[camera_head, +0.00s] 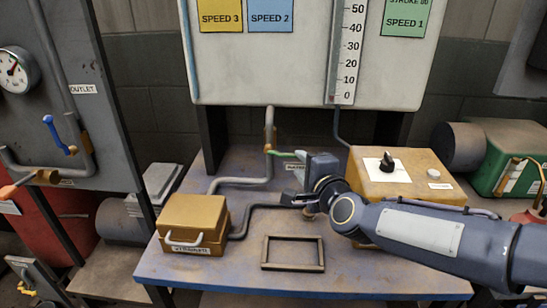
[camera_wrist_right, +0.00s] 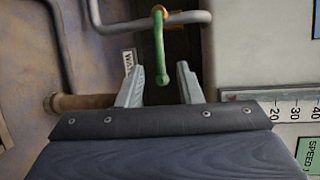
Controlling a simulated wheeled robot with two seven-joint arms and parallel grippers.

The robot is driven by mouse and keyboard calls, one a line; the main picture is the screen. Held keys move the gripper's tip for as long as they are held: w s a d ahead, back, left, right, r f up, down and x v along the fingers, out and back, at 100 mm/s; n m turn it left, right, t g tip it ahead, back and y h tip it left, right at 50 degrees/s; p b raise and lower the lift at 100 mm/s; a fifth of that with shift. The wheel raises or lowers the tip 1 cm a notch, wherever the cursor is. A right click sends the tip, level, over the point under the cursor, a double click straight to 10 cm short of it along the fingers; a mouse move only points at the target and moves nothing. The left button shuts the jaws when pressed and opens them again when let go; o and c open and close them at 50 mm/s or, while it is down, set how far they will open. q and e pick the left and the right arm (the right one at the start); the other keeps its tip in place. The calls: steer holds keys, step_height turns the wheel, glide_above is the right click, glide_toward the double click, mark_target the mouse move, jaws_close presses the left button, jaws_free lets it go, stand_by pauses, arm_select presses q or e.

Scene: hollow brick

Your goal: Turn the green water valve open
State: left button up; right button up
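The green valve handle (camera_head: 287,153) sticks out to the right from a brass fitting on the grey pipe (camera_head: 269,140) at the back of the blue table. In the right wrist view the green handle (camera_wrist_right: 158,48) hangs down from the brass fitting (camera_wrist_right: 159,12), and its lower end shows in the gap between my fingers. My right gripper (camera_wrist_right: 160,67) is open, with one finger on each side of the handle's end. I see no clear contact and cannot tell the exact depth. In the head view the gripper's dark body hides part of the label. My left gripper is not in view.
A gauge panel (camera_head: 290,60) stands above the table. A yellow strainer box (camera_head: 192,222) and a yellow box with a black knob (camera_head: 408,188) flank the pipes. An empty frame (camera_head: 293,267) lies in front. A blue-handled valve (camera_head: 57,132) is at the left.

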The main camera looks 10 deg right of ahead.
mark_target(292, 156)
steer(key=b+x, duration=0.1)
steer(key=x, duration=0.6)
steer(key=shift+c, duration=0.2)
jaws_close()
